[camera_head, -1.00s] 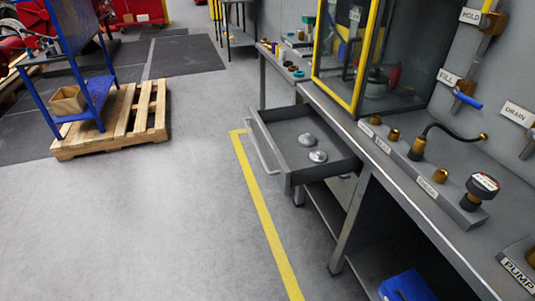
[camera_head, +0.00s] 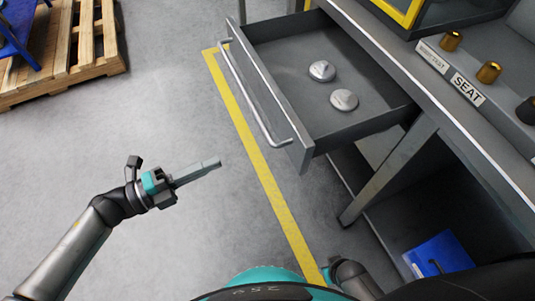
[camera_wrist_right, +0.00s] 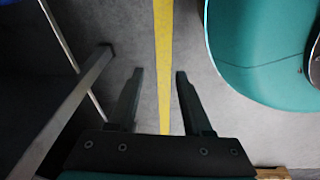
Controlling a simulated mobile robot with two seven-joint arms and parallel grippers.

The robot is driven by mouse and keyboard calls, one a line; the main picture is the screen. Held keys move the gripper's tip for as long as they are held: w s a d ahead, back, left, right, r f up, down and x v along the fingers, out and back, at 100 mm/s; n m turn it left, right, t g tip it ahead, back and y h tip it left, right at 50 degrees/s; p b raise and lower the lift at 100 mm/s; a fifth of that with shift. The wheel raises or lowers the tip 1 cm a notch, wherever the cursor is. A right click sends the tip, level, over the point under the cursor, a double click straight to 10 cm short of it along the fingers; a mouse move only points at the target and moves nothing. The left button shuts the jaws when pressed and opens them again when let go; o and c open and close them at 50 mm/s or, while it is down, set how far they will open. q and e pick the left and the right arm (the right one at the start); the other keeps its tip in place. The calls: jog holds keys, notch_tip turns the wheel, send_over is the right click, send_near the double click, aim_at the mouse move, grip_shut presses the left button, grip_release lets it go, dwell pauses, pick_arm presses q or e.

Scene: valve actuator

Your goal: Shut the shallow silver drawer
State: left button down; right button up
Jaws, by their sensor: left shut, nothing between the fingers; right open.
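The shallow silver-grey drawer (camera_head: 290,108) is pulled out from under the workbench. Its bar handle (camera_head: 250,95) runs along the outer front face. Two round silver parts, one (camera_head: 322,71) behind the other (camera_head: 344,100), lie on the drawer floor. My left gripper (camera_head: 212,164) is shut and empty, over the floor to the left of the drawer front, apart from the handle. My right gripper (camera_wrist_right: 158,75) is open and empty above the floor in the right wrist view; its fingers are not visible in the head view.
The workbench (camera_head: 430,95) with brass fittings (camera_head: 489,72) is on the right. A bench leg (camera_head: 390,175) and a blue bin (camera_head: 438,256) are below it. A wooden pallet (camera_head: 75,45) lies at upper left.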

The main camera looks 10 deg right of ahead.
pick_arm(q)
jog(key=m+g, duration=0.1)
jog(key=b, duration=0.2)
send_near(287, 140)
jog(key=shift+m+h, duration=0.3)
jog(key=x, duration=0.5)
jog(key=shift+w+d+f, duration=0.15)
jog(key=shift+d, duration=0.1)
jog(key=shift+w+d, duration=0.25)
jog(key=shift+d, duration=0.35)
pick_arm(e)
jog(key=shift+w+a+r, duration=0.5)
jog(key=shift+w, duration=0.3)
jog(key=shift+w+a+r, duration=0.5)
jog(key=shift+w, duration=0.3)
pick_arm(q)
jog(key=shift+d, duration=0.1)
